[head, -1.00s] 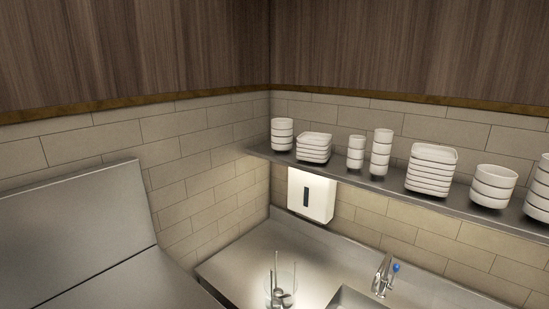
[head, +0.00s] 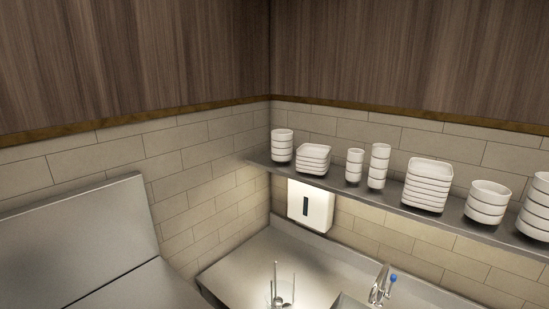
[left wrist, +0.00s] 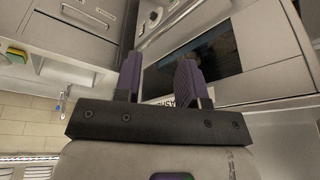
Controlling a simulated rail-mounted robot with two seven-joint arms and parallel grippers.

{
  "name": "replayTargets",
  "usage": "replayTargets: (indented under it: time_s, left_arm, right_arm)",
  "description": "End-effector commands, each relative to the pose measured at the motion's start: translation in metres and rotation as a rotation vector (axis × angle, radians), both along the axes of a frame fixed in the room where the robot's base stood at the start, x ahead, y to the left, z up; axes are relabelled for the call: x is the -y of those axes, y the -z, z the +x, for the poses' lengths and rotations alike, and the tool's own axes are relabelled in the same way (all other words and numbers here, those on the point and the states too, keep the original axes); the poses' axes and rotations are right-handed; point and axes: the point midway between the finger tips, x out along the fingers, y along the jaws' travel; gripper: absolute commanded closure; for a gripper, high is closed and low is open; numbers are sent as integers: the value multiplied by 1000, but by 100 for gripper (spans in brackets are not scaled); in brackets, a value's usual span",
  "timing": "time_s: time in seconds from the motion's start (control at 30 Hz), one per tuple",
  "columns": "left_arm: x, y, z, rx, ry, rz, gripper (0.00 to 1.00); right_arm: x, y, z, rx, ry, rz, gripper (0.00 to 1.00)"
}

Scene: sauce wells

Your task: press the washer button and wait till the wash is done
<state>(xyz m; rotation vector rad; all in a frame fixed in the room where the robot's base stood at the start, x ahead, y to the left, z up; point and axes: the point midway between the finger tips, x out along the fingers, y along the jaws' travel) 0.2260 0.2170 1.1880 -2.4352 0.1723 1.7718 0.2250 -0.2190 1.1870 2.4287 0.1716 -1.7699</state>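A metal machine front with a dark glass panel (left wrist: 195,62) fills the upper right of the left wrist view. Part of a printed label (left wrist: 165,103) shows below the panel, mostly behind my finger; it may be the washer's. I cannot make out the washer button for sure. My left gripper (left wrist: 160,70) has its two purple fingers apart with nothing between them. It is in front of the machine front; I cannot tell whether it touches. Neither gripper is in the head view, and my right gripper is not seen.
In the head view, a shelf (head: 400,193) holds stacked white bowls and dishes (head: 428,184). Below are a wall dispenser (head: 310,204), a faucet (head: 380,285) and a clear container with utensils (head: 281,291). A large bare metal surface (head: 80,240) is at left.

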Motion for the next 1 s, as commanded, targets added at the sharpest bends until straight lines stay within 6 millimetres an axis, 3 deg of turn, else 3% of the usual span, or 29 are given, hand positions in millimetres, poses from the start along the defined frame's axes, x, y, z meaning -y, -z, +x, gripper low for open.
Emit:
replayTargets:
  time_s: [0.4, 1.0]
  left_arm:
    - [0, 0, 0, 0, 0, 0, 100]
    - [0, 0, 0, 0, 0, 0, 100]
  right_arm:
    - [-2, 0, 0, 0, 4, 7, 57]
    - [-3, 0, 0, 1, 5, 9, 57]
